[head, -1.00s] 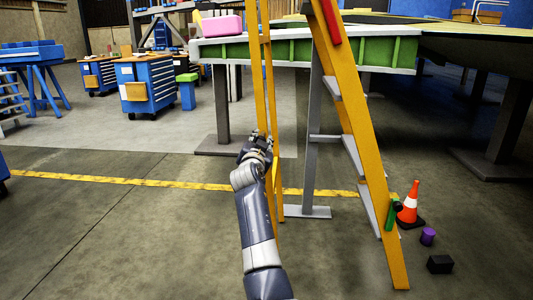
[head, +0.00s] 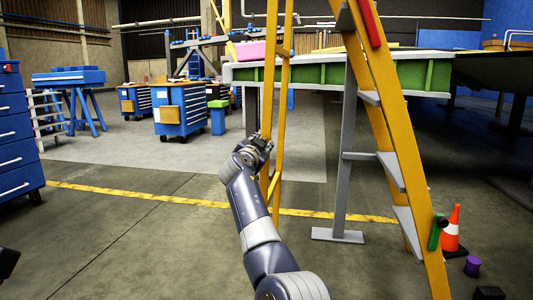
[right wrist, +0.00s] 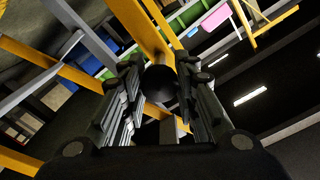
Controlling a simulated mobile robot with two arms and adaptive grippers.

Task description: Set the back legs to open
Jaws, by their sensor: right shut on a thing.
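A yellow stepladder with grey treads (head: 393,170) stands upright at the right in the head view. Its front rails (head: 405,140) slant down to the right. Its yellow back legs (head: 283,110) run nearly straight down at the centre, with a wide gap to the front rails. My right gripper (head: 262,142) is at the back legs, about halfway down. In the right wrist view, its fingers (right wrist: 158,98) close around a dark round knob (right wrist: 160,83) by the yellow leg. A dark shape at the lower left edge may be my left gripper (head: 7,262); its jaws cannot be made out.
A green-sided bench (head: 425,75) stands behind the ladder on a grey post (head: 347,150). An orange cone (head: 453,230), a purple cylinder (head: 472,266) and a black block (head: 490,293) are by the front foot. Open floor lies left of the legs.

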